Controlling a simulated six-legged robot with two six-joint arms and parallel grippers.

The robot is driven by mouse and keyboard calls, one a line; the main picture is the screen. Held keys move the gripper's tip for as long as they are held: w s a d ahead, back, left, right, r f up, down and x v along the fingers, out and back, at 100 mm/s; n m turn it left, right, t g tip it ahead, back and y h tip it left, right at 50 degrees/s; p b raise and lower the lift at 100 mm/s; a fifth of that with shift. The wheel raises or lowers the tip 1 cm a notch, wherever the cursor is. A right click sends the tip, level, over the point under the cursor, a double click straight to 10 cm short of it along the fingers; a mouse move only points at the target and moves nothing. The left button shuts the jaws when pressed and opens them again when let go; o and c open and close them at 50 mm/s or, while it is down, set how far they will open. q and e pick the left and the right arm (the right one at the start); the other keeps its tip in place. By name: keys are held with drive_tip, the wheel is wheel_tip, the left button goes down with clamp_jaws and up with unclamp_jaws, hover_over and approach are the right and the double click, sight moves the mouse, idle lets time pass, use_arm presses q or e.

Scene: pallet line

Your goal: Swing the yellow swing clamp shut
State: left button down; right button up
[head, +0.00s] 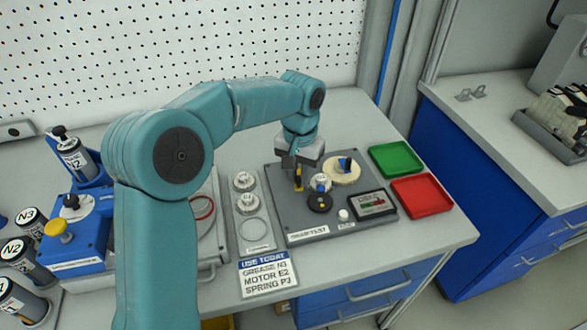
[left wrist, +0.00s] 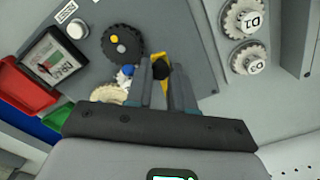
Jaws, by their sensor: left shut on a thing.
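The yellow swing clamp (head: 298,181) stands on the grey test plate (head: 282,222), left of the small gear parts. In the left wrist view the clamp (left wrist: 163,56) shows as a yellow strip with a black knob between the fingers. My left gripper (head: 298,166) is over the clamp from above and shut on it. In the left wrist view my left gripper (left wrist: 164,82) has a finger on each side of the knob. The fingers hide part of the clamp. My right gripper is not in view.
A dark gear (head: 319,203) and a cream gear (head: 341,170) with a blue part sit close to the clamp. A gauge box (head: 372,205), a green tray (head: 396,159) and a red tray (head: 421,195) lie to the right. A tray of round gears (head: 253,225) lies left.

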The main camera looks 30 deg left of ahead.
use_arm(q)
drive_tip(key=n, duration=0.1)
drive_tip(key=w+d+n+p, duration=0.1)
drive_tip(key=n, duration=0.1)
drive_tip(key=shift+w+d+r, duration=0.1)
drive_tip(key=shift+r, duration=0.05)
drive_tip(key=w+n, duration=0.1)
drive_tip(key=d+n+p, duration=0.1)
drive_tip(key=n, duration=0.1)
drive_tip(key=shift+w+n, duration=0.3)
drive_tip(key=shift+w, duration=0.1)
drive_tip(key=n, duration=0.1)
drive_tip(key=w+n+p, duration=0.1)
drive_tip(key=shift+w+d+n, duration=0.2)
drive_tip(key=shift+n, duration=0.1)
drive_tip(key=shift+w+n+p, duration=0.45)
drive_tip(key=shift+w+n, duration=0.05)
drive_tip(key=shift+n, duration=0.35)
drive_tip(key=shift+w+n+p, duration=0.45)
drive_tip(key=shift+n, duration=0.4)
drive_tip(key=c, duration=1)
unclamp_jaws()
drive_tip(key=shift+w, duration=0.1)
wheel_tip(320, 180, up, 16)
drive_tip(key=shift+r+p, duration=0.1)
drive_tip(key=shift+p, duration=1.15)
